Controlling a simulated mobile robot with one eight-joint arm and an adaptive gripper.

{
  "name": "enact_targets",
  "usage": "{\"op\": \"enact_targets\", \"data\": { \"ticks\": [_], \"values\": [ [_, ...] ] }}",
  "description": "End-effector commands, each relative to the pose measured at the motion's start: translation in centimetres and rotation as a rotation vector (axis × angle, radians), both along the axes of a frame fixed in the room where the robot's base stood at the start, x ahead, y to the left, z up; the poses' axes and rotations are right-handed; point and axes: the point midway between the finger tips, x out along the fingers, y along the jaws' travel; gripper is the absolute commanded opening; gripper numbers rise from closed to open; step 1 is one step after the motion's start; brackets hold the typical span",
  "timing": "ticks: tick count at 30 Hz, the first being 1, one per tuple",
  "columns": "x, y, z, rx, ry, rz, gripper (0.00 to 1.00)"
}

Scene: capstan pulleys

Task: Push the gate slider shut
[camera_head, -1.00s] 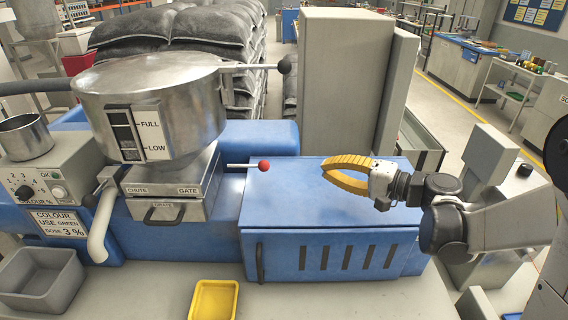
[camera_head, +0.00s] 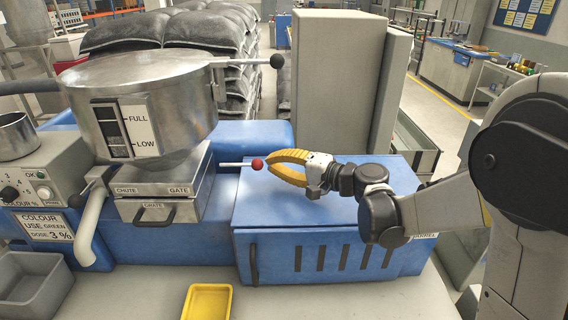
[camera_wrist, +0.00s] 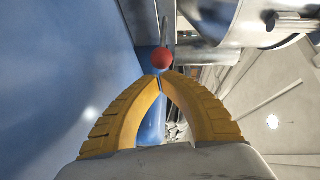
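The gate slider's thin metal rod (camera_head: 235,164) sticks out to the right from the side of the box labelled GATE (camera_head: 180,190) under the steel hopper. It ends in a red ball knob (camera_head: 257,164), which also shows in the wrist view (camera_wrist: 162,58). My gripper (camera_head: 269,164) has curved yellow fingers, and their tips meet in the wrist view (camera_wrist: 160,75). It is shut and empty. The tips are just right of the red knob, pointing at it. I cannot tell whether they touch it. Part of the rod shows behind the knob in the wrist view.
The blue cabinet (camera_head: 310,225) lies below my arm. The steel hopper (camera_head: 140,100) has a black-knobbed lever (camera_head: 277,62) above the slider. A tall grey box (camera_head: 335,85) stands behind. A yellow tray (camera_head: 207,302) sits in front on the bench.

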Motion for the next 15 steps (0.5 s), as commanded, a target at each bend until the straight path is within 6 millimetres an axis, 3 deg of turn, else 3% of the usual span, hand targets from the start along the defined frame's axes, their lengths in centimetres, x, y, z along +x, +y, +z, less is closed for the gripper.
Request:
{"op": "enact_targets", "data": {
  "ticks": [10, 15],
  "values": [
    [0.0, 0.2, 0.0, 0.0, 0.0, 0.0, 0.0],
    [0.0, 3.1, 0.0, 0.001, 0.0, 0.004, 0.0]
  ]
}}
